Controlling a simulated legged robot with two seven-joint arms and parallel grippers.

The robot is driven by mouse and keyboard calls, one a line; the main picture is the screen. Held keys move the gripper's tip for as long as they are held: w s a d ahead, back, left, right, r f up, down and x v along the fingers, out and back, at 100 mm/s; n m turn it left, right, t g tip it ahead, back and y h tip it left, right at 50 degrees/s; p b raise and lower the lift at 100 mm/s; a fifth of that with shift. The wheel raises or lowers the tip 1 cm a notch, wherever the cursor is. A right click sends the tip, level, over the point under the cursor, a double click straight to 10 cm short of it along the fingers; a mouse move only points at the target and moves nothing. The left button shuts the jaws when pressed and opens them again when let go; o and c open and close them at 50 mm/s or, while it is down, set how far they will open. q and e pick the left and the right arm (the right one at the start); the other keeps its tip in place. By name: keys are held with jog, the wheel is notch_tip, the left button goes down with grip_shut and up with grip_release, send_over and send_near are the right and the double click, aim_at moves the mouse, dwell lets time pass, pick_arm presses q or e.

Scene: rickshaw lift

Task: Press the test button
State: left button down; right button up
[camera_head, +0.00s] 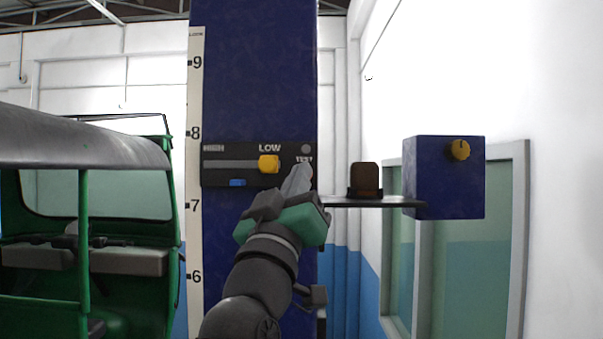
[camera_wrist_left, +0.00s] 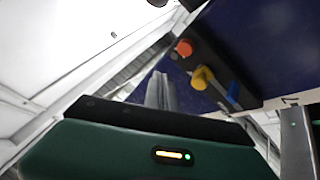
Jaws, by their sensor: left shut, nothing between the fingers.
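A dark control panel (camera_head: 228,166) is set on the tall blue column (camera_head: 252,75). It carries a yellow knob (camera_head: 268,164) on a slot beneath the word LOW, and a small blue tab below it. A small grey round spot and a small label sit at its right end. My left gripper (camera_head: 301,170) is shut and empty, its tips over the panel's right end just below that label. An orange-red round button (camera_wrist_left: 184,48) shows in the left wrist view beside the yellow knob. There the fingertips (camera_wrist_left: 158,77) are left of the button; contact cannot be told.
A green rickshaw (camera_head: 84,250) stands at the left. A shelf (camera_head: 350,202) at the column's right holds a dark brown object (camera_head: 365,180). A blue box (camera_head: 445,178) with a yellow dial is at its end. A white ruler strip (camera_head: 195,110) runs up the column.

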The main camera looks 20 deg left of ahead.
pick_arm(q)
jog(key=w+a+p, duration=0.1)
jog(key=w, duration=0.5)
jog(key=shift+a, duration=0.2)
jog(key=shift+d, duration=0.2)
dwell(0.3)
jog(key=shift+a, duration=0.1)
dwell(0.3)
jog(key=shift+w, duration=0.1)
dwell(0.8)
jog(key=shift+w+a+r, duration=0.1)
jog(key=shift+w, duration=0.1)
